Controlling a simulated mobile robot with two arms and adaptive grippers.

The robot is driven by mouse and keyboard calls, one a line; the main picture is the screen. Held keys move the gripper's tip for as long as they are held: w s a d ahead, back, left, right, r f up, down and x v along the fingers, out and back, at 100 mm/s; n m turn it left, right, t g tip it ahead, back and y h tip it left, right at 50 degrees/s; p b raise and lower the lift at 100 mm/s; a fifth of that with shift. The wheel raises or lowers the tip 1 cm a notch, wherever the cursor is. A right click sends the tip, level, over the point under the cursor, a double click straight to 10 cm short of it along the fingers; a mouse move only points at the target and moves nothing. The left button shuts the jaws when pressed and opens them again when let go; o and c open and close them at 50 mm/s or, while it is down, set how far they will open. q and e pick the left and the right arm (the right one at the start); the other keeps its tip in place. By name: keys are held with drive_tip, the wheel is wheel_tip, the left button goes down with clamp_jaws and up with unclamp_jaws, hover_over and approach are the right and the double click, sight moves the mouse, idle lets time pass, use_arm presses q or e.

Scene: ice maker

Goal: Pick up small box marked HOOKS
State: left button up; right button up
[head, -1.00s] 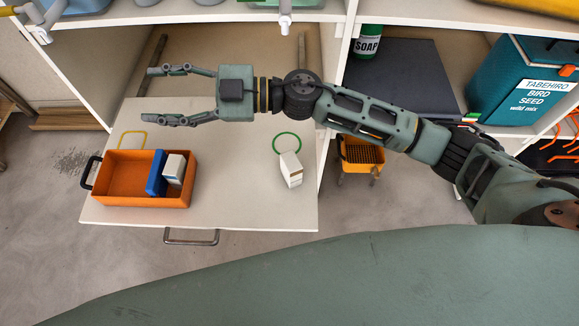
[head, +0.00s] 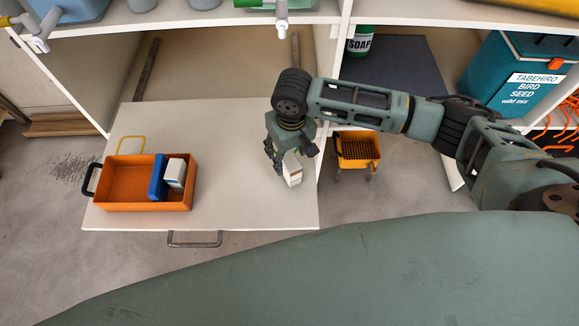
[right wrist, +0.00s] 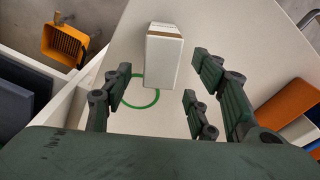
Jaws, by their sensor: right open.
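A small white box (head: 292,172) stands on the pale pulled-out drawer board, near its right front corner. Its marking is too small to read, so I cannot tell if it says HOOKS. It also shows in the right wrist view (right wrist: 163,62), beyond and between the fingers. My right gripper (head: 293,158) points down right at this box, with its fingers spread around the box's upper part in the head view. It is open and grips nothing. The right wrist view shows the same open fingers (right wrist: 162,84). My left gripper is not in view.
An orange bin (head: 125,206) with a dark handle stands at the left of the board, holding a blue box (head: 158,178) and a white box (head: 175,172). A green ring (right wrist: 141,105) lies beside the small box. An orange-yellow basket (head: 357,165) stands right of the board.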

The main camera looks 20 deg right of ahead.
drive_tip(key=shift+s+d+f+g, duration=0.1)
drive_tip(key=shift+s+d+g, duration=0.15)
drive_tip(key=shift+s, duration=0.25)
drive_tip(key=shift+s+f, duration=0.15)
drive_tip(key=shift+f, duration=0.2)
drive_tip(key=f, duration=0.7)
drive_tip(key=shift+a, duration=0.2)
drive_tip(key=shift+c, duration=0.3)
clamp_jaws()
